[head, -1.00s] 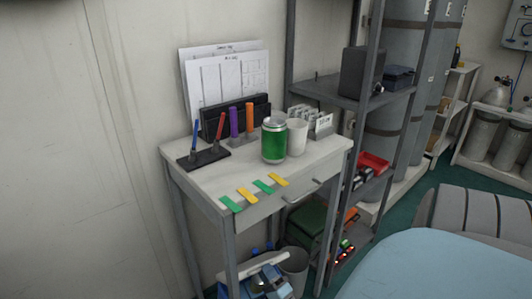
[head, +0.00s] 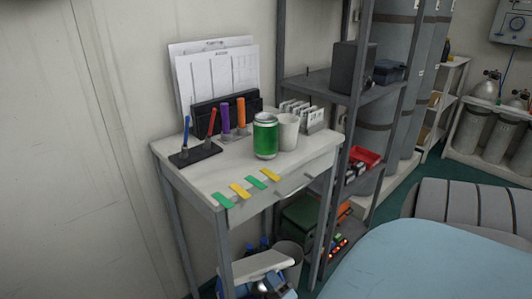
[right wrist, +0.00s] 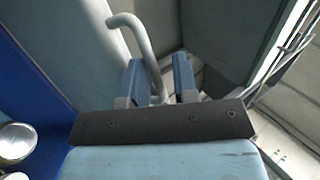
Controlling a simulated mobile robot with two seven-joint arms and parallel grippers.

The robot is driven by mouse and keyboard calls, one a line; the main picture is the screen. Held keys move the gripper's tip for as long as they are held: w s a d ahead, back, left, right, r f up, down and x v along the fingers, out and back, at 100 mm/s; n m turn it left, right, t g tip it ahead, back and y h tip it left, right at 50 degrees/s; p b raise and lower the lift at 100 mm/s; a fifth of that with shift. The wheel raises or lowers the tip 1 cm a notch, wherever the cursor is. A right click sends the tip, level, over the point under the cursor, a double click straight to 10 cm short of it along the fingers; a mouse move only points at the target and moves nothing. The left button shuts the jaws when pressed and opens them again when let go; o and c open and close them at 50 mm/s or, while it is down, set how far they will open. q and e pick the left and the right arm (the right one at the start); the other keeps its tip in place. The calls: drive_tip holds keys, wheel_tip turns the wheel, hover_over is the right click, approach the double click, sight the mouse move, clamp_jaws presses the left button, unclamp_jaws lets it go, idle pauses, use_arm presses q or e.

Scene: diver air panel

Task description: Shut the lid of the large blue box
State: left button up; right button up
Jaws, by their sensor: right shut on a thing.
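My right gripper (right wrist: 158,70) shows in the right wrist view, with its two blue finger pads closed around a bent grey tube-shaped handle (right wrist: 128,20). The handle runs down between the fingers. Beside it on the left is a broad pale grey-blue panel (right wrist: 72,40), and a vivid blue surface (right wrist: 32,105) lies below that at the left edge. I cannot tell which of these belongs to the large blue box or its lid. No large blue box is clearly identifiable in the head view. My left gripper is not in view.
A narrow white table (head: 215,178) holds a green can (head: 265,138), a white cup (head: 288,132), pens and coloured tabs. A grey shelf rack (head: 325,82) stands behind it on the right. Silver round objects (right wrist: 15,142) show at the left of the wrist view.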

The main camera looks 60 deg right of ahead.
drive_tip(key=s+a+f, duration=0.2)
drive_tip(key=s, duration=0.8)
drive_tip(key=shift+s+a+f+b, duration=0.15)
drive_tip(key=shift+a+f+b, duration=0.1)
drive_tip(key=shift+f+b, duration=0.15)
idle(0.4)
drive_tip(key=shift+s, duration=0.1)
idle(0.6)
